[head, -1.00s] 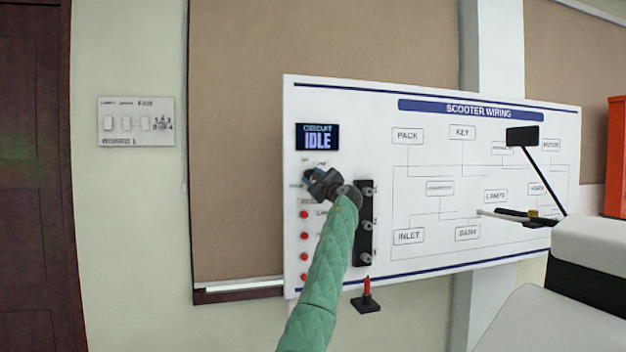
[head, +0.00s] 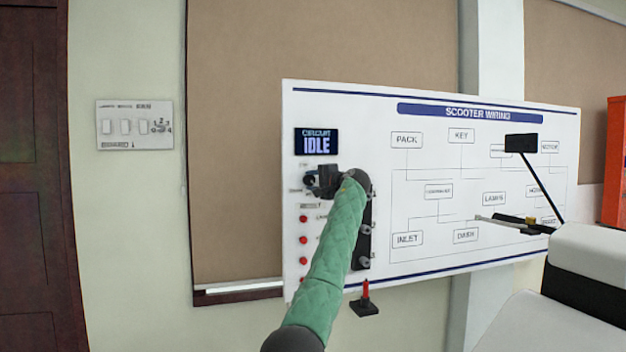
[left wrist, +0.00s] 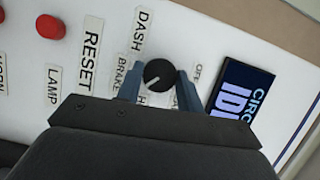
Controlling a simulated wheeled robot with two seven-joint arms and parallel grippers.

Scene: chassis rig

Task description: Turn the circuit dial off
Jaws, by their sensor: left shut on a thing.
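The circuit dial (left wrist: 158,73) is a round black knob with a white pointer line, seen in the left wrist view on the white board. Its pointer slants toward the lower left of that view, not toward the OFF label (left wrist: 197,72). My left gripper (head: 311,183) is at the dial, below the display, in the head view. In the left wrist view its two blue-grey fingers sit on either side of the knob, shut on it. The fingers and palm partly hide the labels around the dial. The circuit display (head: 316,142) reads IDLE. My right gripper is not in view.
Red buttons (head: 303,240) run down the board below the dial. A black strip with several knobs (head: 363,235) is just right of my gripper. A red-tipped black piece (head: 365,300) is below. A white seat-like body (head: 590,260) and a mirror (head: 521,143) stand at right.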

